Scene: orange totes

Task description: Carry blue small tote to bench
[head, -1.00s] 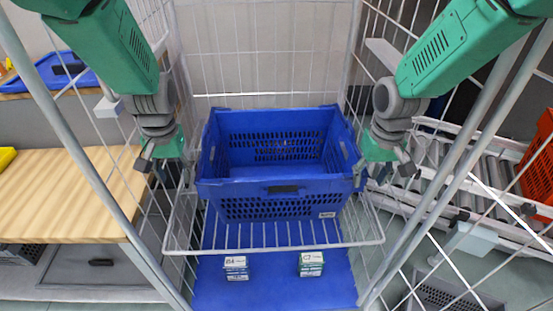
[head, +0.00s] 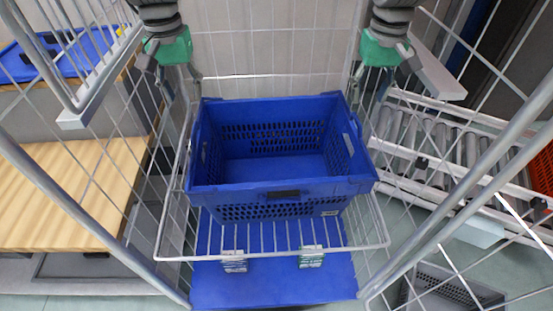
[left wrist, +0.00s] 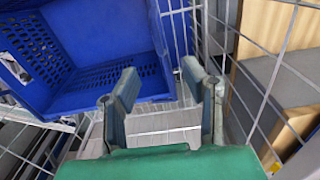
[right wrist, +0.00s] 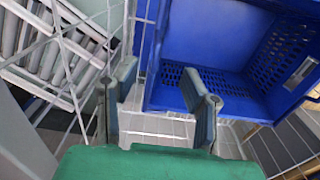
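The blue small tote (head: 275,187) is empty and sits upright on the wire shelf of a cage cart in the head view. My left gripper (head: 172,85) is above and beyond the tote's far left corner. My right gripper (head: 377,88) is above and beyond its far right corner. In the left wrist view my left fingers (left wrist: 162,95) are apart with nothing between them, beside the tote (left wrist: 110,50). In the right wrist view my right fingers (right wrist: 160,95) are also apart and empty, beside the tote (right wrist: 225,50). The wooden bench (head: 70,205) is at the left.
The wire shelf (head: 270,255) and cart side posts (head: 80,220) surround the tote. A blue panel (head: 275,285) with two labels lies below. A roller conveyor (head: 440,150) is at the right, with a grey crate (head: 450,290) below it.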

